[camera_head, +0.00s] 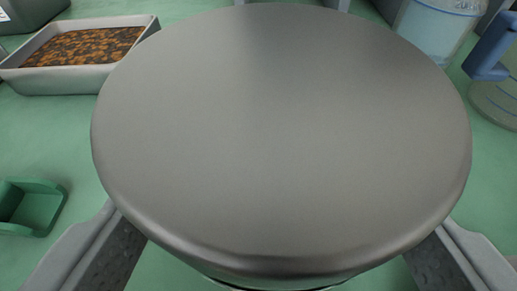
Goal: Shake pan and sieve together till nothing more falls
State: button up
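A large round grey metal disc (280,130), flat-topped with a rounded rim, fills the middle of the view. It looks like the top of the sieve and pan stack; only a thin strip of side wall shows under its near edge. My gripper (275,240) has one finger at the lower left and one at the lower right, with dark ridged pads facing inward. Both fingers run under the disc's rim and seem to clasp the stack, but the fingertips and contact are hidden. The sieve mesh, the pan and anything falling are hidden.
A pale rectangular tray (55,78) of brown-orange crumbs stands at upper left on the green surface (60,135). A green open scoop or holder (32,205) lies at left. A clear vessel (437,28) and a blue-handled jug (492,100) stand close at upper right.

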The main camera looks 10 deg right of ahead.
aim_at(203, 192)
jog(key=shift+a+r, duration=0.2)
jog(key=shift+r, duration=0.5)
jog(key=shift+a+r, duration=0.25)
jog(key=shift+r, duration=0.4)
jog(key=shift+a+r, duration=0.2)
jog(key=shift+r, duration=0.5)
